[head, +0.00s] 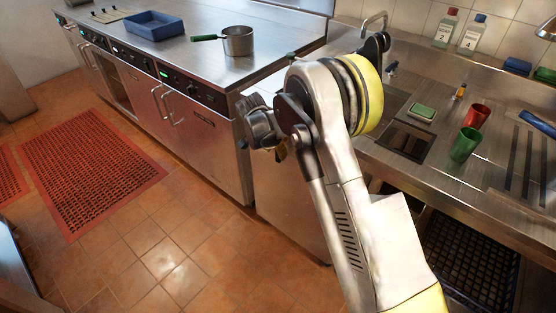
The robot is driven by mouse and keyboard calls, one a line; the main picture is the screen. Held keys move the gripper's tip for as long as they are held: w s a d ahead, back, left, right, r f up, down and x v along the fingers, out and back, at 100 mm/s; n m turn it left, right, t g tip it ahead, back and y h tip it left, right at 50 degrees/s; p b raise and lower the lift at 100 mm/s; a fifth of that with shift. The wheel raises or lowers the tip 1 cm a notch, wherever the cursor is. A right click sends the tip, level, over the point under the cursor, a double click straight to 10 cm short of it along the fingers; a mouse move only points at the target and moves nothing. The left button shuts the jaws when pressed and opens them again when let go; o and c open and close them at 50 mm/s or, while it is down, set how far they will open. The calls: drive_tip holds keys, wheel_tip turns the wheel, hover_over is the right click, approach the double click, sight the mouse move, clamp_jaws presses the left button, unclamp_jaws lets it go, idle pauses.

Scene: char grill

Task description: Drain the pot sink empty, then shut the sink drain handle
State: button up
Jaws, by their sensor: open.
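The steel sink counter (440,162) runs along the right, with a recessed basin area (394,102) partly hidden behind my arm. A chrome faucet (374,20) stands at its back. A small dark-tipped handle (391,69) sits near the faucet; I cannot tell whether it is the drain handle. The water level is not visible. My arm rises through the middle of the view and bends at a yellow-banded joint. My gripper (263,128) appears as a dark metal end left of that joint, above the floor and clear of the sink. It is open and its fingers are mostly hidden.
A red cup (476,115), a green cup (465,144) and a green sponge (423,112) stand on the sink counter. Two bottles (445,27) (472,34) are behind. A pot (238,41) and a blue tray (154,25) sit on the left counter. Tiled floor (160,265) is open.

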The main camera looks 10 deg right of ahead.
sight(278, 162)
drive_tip(key=b+x, duration=0.1)
drive_tip(key=x, duration=0.3)
clamp_jaws()
